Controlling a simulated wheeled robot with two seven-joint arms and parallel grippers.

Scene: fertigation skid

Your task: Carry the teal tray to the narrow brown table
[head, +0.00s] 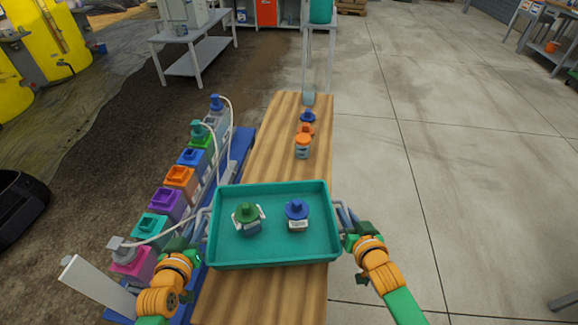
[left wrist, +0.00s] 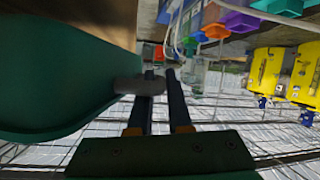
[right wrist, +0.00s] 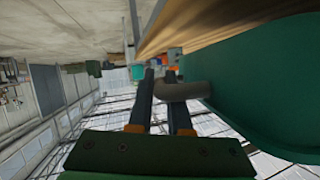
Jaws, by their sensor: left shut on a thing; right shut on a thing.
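The teal tray (head: 270,252) is in the lower middle of the head view, roughly level, over the near part of the narrow brown table (head: 270,125). Whether it touches the tabletop I cannot tell. A green-capped bottle (head: 247,214) and a blue-capped bottle (head: 297,211) stand in it. My left gripper (head: 202,228) is shut on the tray's left handle, which also shows in the left wrist view (left wrist: 130,86). My right gripper (head: 345,220) is shut on the right handle, which shows in the right wrist view (right wrist: 183,90). The tray hides part of the table.
Several coloured containers (head: 180,178) with white tubes stand on a blue base along the table's left side. Small orange- and blue-capped bottles (head: 303,147) stand at the table's far part. A grey stand (head: 318,50) is beyond.

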